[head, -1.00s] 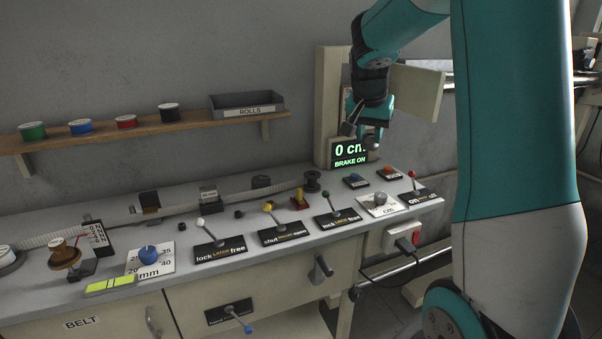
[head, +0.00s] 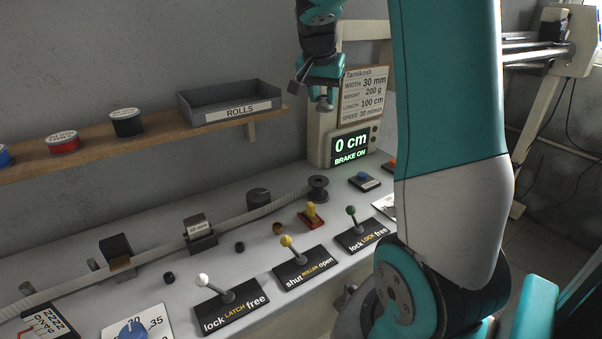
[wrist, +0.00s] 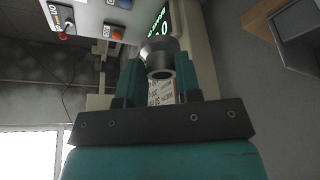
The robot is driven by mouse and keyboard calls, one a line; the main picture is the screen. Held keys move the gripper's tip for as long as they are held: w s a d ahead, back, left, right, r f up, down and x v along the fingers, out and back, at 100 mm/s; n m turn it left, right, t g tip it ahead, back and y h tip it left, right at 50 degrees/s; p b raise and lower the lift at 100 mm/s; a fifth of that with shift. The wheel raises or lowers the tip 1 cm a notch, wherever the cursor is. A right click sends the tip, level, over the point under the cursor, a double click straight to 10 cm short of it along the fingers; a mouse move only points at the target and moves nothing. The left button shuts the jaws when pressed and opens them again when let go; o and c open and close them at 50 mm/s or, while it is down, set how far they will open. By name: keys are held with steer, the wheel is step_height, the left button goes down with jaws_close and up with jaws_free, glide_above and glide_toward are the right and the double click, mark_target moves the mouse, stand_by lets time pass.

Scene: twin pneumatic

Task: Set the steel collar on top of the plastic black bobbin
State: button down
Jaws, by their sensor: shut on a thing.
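My gripper (wrist: 158,78) is shut on a grey steel collar (wrist: 159,47), which sits between the two teal fingers in the wrist view. The collar is a short ring with a round hole. In the head view my gripper (head: 317,92) hangs high above the bench, in front of the wall and left of the data sheet. The black bobbin (head: 318,188) stands upright at the right end of the pale belt, well below my gripper. Nothing shows on its top flange.
A display panel (head: 350,147) reading "0 cm" and "BRAKE ON" stands behind the bobbin. A shelf (head: 160,139) with spools and a ROLLS tray (head: 231,103) is at left.

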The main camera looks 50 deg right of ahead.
steer(key=shift+w+f, duration=0.25)
steer(key=shift+f, duration=0.05)
step_height(320, 180, down, 15)
steer(key=shift+w+a+f+p, duration=0.1)
steer(key=shift+w+p, duration=0.05)
steer(key=shift+p, duration=0.45)
steer(key=shift+f, duration=2.1)
steer(key=shift+f, duration=0.35)
steer(key=c, duration=0.8)
jaws_free()
steer(key=shift+r, duration=0.15)
